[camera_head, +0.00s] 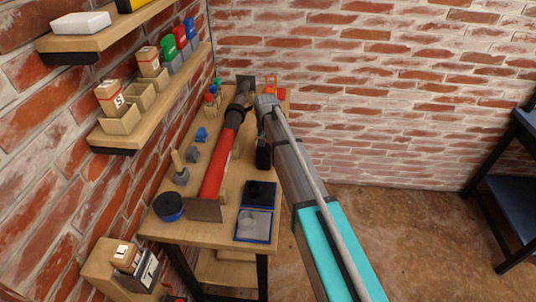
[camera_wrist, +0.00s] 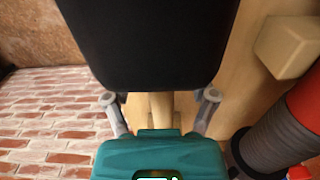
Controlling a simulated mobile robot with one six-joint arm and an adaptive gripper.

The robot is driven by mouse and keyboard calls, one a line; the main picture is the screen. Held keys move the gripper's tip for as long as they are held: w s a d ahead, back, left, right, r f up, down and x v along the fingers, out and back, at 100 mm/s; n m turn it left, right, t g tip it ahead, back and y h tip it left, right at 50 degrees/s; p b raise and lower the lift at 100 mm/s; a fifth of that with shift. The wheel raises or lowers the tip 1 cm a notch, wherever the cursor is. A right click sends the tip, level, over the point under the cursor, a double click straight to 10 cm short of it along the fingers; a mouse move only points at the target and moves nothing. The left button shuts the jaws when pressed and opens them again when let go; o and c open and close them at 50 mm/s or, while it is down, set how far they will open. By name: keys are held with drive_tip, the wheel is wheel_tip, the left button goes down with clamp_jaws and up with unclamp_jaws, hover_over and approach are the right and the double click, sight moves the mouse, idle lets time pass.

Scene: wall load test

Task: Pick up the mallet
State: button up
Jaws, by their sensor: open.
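The mallet's black head (camera_wrist: 150,40) fills the top middle of the wrist view, close to the camera. A pale wooden handle (camera_wrist: 161,108) runs from it down between my fingers. In the head view a black block that looks like the mallet head (camera_head: 263,154) shows at the table's right side, beside my arm; the handle is hidden there. My gripper (camera_wrist: 161,98) is open, with one grey finger on each side of the handle and gaps visible between. In the head view my gripper (camera_head: 264,108) is over the table's right edge, partly hidden by my arm.
A long red and black cylinder (camera_head: 217,165) lies along the wooden table (camera_head: 170,232) to the left of my gripper. Blue-edged trays (camera_head: 254,224) lie at the near end. Shelves (camera_head: 118,135) with small boxes line the left brick wall. Open floor (camera_head: 400,235) lies to the right.

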drive_tip(key=shift+f, duration=0.1)
drive_tip(key=shift+c, duration=0.2)
idle(0.4)
clamp_jaws()
